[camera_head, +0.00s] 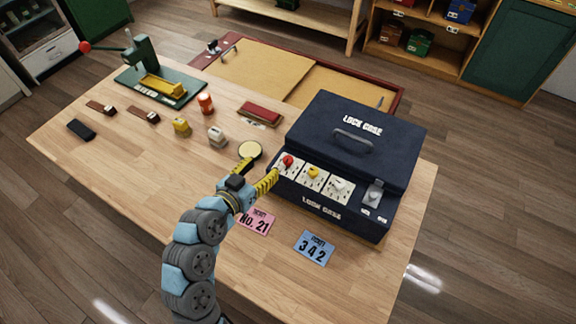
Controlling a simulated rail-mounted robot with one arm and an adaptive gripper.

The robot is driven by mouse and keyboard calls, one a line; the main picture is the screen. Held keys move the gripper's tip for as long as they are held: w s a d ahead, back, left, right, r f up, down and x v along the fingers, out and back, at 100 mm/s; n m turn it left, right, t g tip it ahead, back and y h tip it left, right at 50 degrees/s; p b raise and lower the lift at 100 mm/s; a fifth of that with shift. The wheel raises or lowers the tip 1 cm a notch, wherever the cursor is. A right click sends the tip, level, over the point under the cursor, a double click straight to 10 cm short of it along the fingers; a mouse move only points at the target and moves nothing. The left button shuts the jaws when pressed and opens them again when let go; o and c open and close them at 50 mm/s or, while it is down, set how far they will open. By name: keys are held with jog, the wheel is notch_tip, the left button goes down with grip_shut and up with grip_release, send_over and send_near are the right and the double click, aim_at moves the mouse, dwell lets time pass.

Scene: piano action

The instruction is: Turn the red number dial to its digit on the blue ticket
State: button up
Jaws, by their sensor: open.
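The dark blue lock case (340,215) stands shut at the right of the table. On its front ledge are three dials on white plates: a red dial (288,161) at the left, a yellow dial (314,172) and a white dial (339,185). The blue ticket (314,248) lies flat in front of the case and reads 342. My gripper (276,173) is open, right at the red dial and partly over its plate. I cannot tell whether the fingers touch the dial. The digit the red dial points to is too small to read.
A pink ticket (257,221) reading No. 21 lies by my arm. A round cream-topped item (250,150) is close behind my gripper. Small stamps, a red pad (260,114) and a green press (160,85) stand further left. The front right of the table is clear.

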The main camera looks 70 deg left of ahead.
jog(key=s+d+f+m+h+b, duration=0.1)
jog(key=s+d+f, duration=0.1)
jog(key=s+f, duration=0.1)
jog(key=b, duration=0.8)
send_near(287, 160)
jog(key=shift+g, duration=0.3)
jog(key=x, duration=1)
jog(key=shift+w+r, duration=0.1)
jog(key=shift+w, duration=0.25)
grip_shut()
